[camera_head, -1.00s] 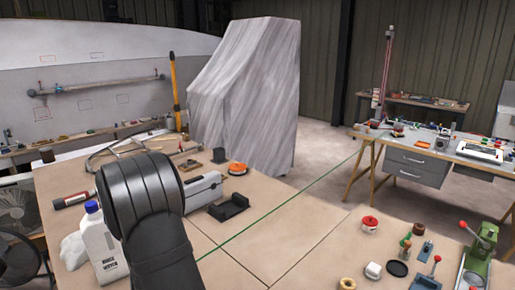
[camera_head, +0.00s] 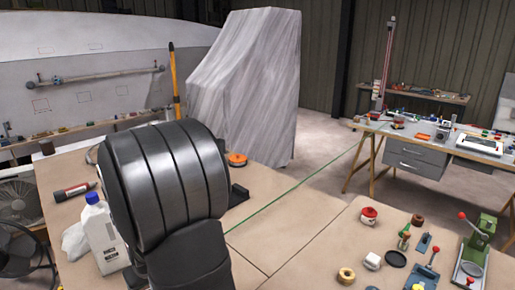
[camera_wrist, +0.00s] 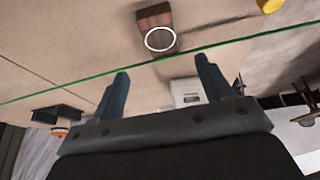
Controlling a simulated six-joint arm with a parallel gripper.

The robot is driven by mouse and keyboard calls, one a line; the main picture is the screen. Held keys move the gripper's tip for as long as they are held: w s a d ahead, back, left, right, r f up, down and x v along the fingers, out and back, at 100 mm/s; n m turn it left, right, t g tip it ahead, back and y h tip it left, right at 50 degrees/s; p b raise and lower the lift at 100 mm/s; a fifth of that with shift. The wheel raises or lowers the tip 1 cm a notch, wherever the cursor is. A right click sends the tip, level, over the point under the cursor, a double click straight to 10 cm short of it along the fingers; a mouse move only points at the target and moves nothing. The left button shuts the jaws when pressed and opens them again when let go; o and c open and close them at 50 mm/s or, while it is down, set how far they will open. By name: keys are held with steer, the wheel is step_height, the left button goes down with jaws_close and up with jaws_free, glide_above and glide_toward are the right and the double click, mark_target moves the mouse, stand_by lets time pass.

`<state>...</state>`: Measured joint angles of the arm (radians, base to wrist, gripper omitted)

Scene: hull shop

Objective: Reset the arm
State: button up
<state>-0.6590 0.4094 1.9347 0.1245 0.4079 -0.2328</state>
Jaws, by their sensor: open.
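My gripper (camera_wrist: 162,65) shows in the wrist view with its two dark fingers spread wide apart. It is open, with nothing held between the fingers. Beyond the fingertips, a brown block (camera_wrist: 154,18) and a white ring (camera_wrist: 160,40) overlap in the picture; I cannot tell whether they touch. In the head view, a thick black link of my arm fills the left middle, and my gripper is hidden there. The workbench (camera_head: 275,235) lies below and beyond the arm.
A white bottle (camera_head: 103,238) stands left of my arm, near a red-and-black cylinder (camera_head: 75,190). A red pot (camera_head: 369,215), a white mug (camera_head: 372,261) and a green press (camera_head: 480,238) stand at the right. The bench middle, crossed by a green line (camera_head: 290,190), is mostly clear.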

steer(key=x, duration=1.2)
steer(key=shift+s, duration=0.1)
step_height(320, 180, up, 4)
steer(key=shift+r, duration=0.15)
steer(key=w+d+r, duration=0.2)
steer(key=d+r, duration=0.5)
steer(key=d, duration=0.4)
steer(key=w+d+m+h, duration=0.1)
steer(key=w+d+m, duration=0.2)
steer(key=d, duration=0.7)
steer(key=w+d+m+h, duration=0.1)
steer(key=w+d+m, duration=0.2)
steer(key=w+d, duration=0.3)
steer(key=w+d+m+t+h, duration=0.1)
steer(key=w+d, duration=0.4)
steer(key=d, duration=1)
steer(key=shift+w+m, duration=0.2)
steer(key=shift+m, duration=0.7)
